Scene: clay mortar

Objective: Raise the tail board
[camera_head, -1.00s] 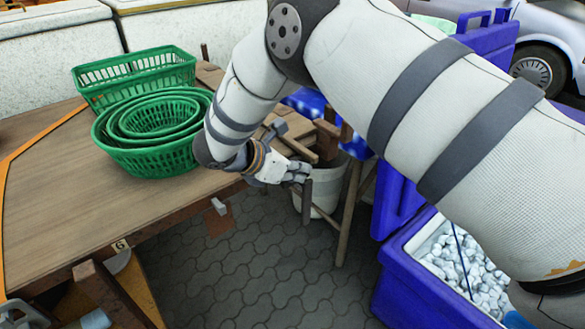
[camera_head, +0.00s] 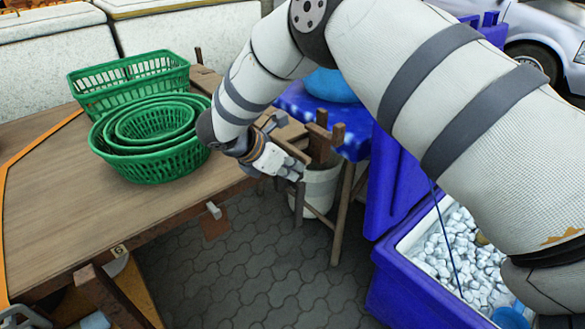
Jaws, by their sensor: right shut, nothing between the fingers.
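My right gripper (camera_head: 297,173) is shut and empty, beside the table's right end and in front of a white bucket. A narrow dark upright piece (camera_head: 300,203) shows just below its fingertips; I cannot tell whether they touch it. I cannot make out for certain which part is the tail board. A small brown board (camera_head: 215,224) hangs under the near edge of the wooden table (camera_head: 60,190), below a pale bracket (camera_head: 214,210).
Green baskets (camera_head: 150,165) stand on the table's back. The white bucket (camera_head: 320,185) and a wooden trestle leg (camera_head: 343,215) stand beyond the gripper. A blue crate (camera_head: 395,285) with pale lumps is at right. Paved floor (camera_head: 240,280) lies open in front.

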